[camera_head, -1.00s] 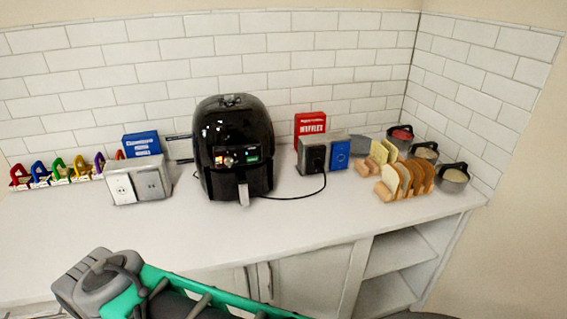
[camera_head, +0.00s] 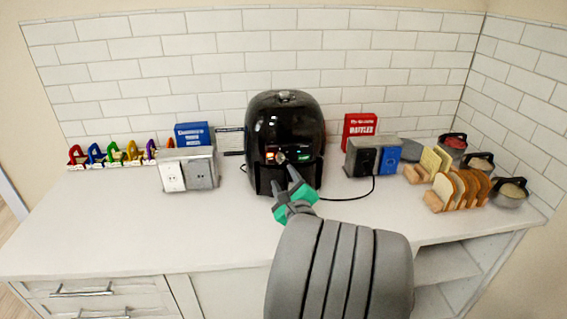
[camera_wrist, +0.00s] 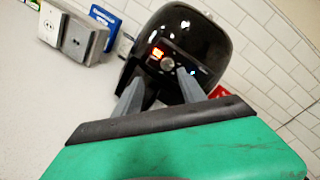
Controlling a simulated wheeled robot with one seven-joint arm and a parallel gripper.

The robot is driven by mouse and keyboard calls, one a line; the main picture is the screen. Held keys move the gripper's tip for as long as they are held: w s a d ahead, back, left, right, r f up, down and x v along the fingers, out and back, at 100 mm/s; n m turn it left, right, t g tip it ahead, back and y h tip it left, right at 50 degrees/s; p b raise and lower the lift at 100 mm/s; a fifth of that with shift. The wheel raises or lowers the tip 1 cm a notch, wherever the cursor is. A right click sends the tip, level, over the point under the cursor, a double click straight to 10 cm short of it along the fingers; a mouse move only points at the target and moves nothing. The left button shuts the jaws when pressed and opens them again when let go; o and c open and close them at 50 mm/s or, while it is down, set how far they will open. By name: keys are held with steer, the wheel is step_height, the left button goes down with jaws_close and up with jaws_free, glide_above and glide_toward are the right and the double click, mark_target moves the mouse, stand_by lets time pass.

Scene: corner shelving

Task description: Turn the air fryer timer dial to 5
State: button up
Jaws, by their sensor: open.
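The black air fryer (camera_head: 287,125) stands on the white counter against the tiled wall. Its round timer dial (camera_head: 280,158) sits on the front panel between an orange-red lit display on the left and a green-blue one on the right. In the wrist view the dial (camera_wrist: 168,64) shows as a small silvery knob; its numbers are too small to read. My gripper (camera_head: 284,178) is in front of the air fryer, just below the panel. In the wrist view its two grey fingers (camera_wrist: 158,88) are apart, with nothing between them. The fryer's drawer handle is hidden behind the gripper.
A grey outlet box (camera_head: 187,170) with a blue box (camera_head: 192,134) behind it stands left. A second outlet box (camera_head: 366,157), a red waffle box (camera_head: 359,130), toast racks (camera_head: 459,190) and lidded pots stand right. A black cord runs right of the fryer. The front counter is clear.

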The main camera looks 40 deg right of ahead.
mark_target(281, 159)
steer(key=shift+m+h, duration=0.3)
steer(key=shift+m, duration=0.2)
steer(key=x, duration=0.2)
steer(key=p+x, duration=0.1)
steer(key=x, duration=0.2)
steer(key=d+p+x, duration=0.1)
steer(key=x, duration=0.1)
steer(key=shift+d+r, duration=0.2)
steer(key=shift+r, duration=0.05)
steer(key=shift+c, duration=0.3)
jaws_close()
